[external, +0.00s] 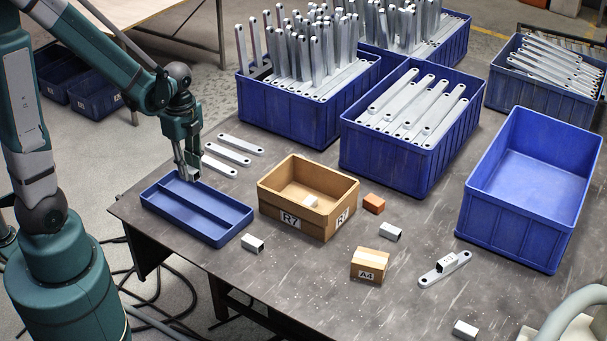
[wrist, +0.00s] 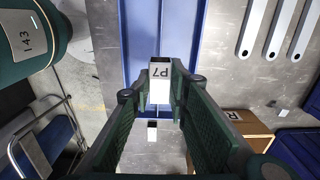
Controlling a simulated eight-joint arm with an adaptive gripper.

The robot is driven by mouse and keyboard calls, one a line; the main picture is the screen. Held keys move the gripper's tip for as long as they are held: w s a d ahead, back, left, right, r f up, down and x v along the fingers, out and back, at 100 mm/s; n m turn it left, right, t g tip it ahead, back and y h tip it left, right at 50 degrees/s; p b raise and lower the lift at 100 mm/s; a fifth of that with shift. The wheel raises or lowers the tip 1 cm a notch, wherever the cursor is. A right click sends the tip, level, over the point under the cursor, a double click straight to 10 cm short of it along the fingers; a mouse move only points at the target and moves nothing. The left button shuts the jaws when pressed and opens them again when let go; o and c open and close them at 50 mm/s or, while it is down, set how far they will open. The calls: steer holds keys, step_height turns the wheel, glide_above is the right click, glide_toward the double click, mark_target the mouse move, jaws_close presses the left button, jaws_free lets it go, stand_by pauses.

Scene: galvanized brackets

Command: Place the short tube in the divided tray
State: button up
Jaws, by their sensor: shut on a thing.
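The divided tray (external: 222,237) is blue, shallow and split lengthwise by one rib; it also shows in the wrist view (wrist: 135,50). My gripper (external: 188,174) is above the tray's far-left end. In the wrist view my gripper (wrist: 160,90) is shut on a small pale piece, the short tube (wrist: 160,71), with a dark end and a label reading "P7". In the external view the fingers mostly hide it. I cannot tell its exact height above the tray or which compartment it is over.
An open box labelled R7 (external: 270,212) stands right of the tray. Other short tubes (external: 252,243) (external: 390,231) (external: 465,328), an orange block (external: 374,204), a box labelled A4 (external: 369,267) and flat brackets (external: 226,153) lie around. Blue crates (external: 375,158) fill the back; an empty one (external: 530,200) is right.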

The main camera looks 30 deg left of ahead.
steer(key=shift+f+b, duration=0.95)
steer(key=shift+f, duration=2)
steer(key=shift+f+b, duration=0.75)
steer(key=shift+f, duration=1.35)
steer(key=shift+f, duration=0.1)
steer(key=o, duration=0.5)
steer(key=shift+c, duration=0.2)
steer(key=o, duration=0.5)
steer(key=shift+c, duration=0.2)
steer(key=shift+r+p, duration=1.85)
steer(key=shift+r, duration=4.3)
